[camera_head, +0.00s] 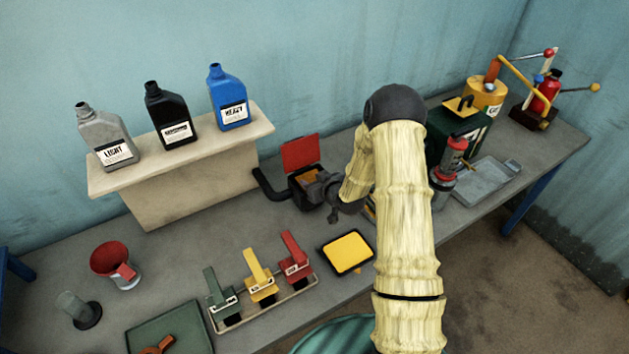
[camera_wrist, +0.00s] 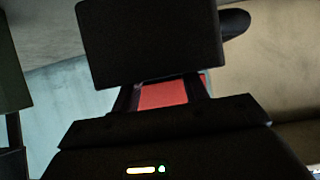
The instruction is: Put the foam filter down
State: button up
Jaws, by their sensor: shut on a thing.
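My gripper (camera_head: 326,190) is low over the bench, at the black box with the raised red lid (camera_head: 300,153). In the wrist view a dark block (camera_wrist: 150,45) sits at the ends of my gripper's fingers (camera_wrist: 163,92). The gripper is shut on it; I take it for the foam filter, though its colour is lost in shadow. The red lid shows between the fingers. An orange-brown patch (camera_head: 306,174) shows in the box, just left of the gripper. The gripper hides part of the box. I cannot tell whether the block touches the box.
A yellow pad in a black tray (camera_head: 347,252) lies in front of the gripper. A rack with green, yellow and red levers (camera_head: 262,284) stands to its left. A shelf (camera_head: 190,180) holds three bottles. A red-topped canister (camera_head: 447,170) and grey tray (camera_head: 482,182) stand right of my arm.

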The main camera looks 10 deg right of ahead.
jog(key=shift+f, duration=0.2)
jog(key=shift+f, duration=0.2)
jog(key=o, duration=1.3)
jog(key=shift+r, duration=0.1)
jog(key=shift+o, duration=0.2)
jog(key=shift+r, duration=0.15)
jog(key=b+v, duration=0.2)
jog(key=v, duration=1)
jog(key=shift+b, duration=0.4)
